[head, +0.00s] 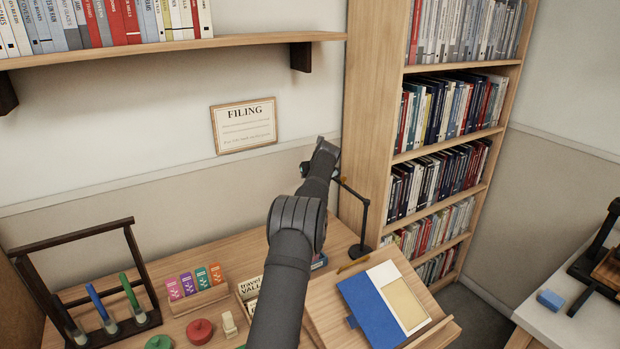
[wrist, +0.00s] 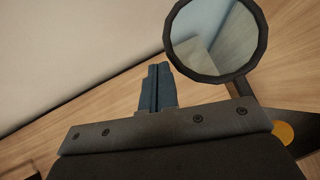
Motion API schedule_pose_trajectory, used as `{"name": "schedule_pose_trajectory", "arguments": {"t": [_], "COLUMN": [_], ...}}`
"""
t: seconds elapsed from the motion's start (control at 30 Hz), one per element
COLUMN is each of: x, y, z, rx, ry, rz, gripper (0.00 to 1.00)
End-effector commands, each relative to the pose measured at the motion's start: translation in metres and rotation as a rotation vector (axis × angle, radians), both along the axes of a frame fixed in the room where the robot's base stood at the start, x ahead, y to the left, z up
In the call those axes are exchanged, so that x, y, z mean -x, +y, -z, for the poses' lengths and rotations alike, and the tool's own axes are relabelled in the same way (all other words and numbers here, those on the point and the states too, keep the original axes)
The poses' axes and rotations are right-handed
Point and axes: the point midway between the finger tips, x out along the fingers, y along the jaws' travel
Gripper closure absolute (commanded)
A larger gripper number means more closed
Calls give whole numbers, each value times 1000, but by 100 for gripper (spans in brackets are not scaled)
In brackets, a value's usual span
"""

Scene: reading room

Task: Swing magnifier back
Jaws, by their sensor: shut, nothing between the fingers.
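The magnifier (wrist: 250,60) shows in the wrist view as a round lens in a thick dark rim, on a dark arm with an orange disc (wrist: 282,132). My gripper (wrist: 157,70) is shut and empty, with its blue-grey fingers together just left of the rim. A small gap shows between the fingers and the rim. In the head view the magnifier's black post and base (head: 362,225) stand at the back right of the desk, its thin arm reaching left behind my arm. The lens and my fingertips are hidden there.
A tilted book rest (head: 440,333) with an open blue folder (head: 368,308) is in front of the post. A tall bookcase (head: 368,110) stands close behind it.

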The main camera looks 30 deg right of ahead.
Motion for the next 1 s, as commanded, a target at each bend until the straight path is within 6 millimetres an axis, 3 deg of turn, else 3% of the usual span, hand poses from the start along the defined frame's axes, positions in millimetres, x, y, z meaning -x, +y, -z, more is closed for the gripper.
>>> {"name": "schedule_pose_trajectory", "arguments": {"t": [0.63,1.0], "x": [0,9], "y": [2,34], "z": [0,-2], "rx": [-1,-1], "ry": [0,0], "rz": [-1,-1], "gripper": [100,100]}}
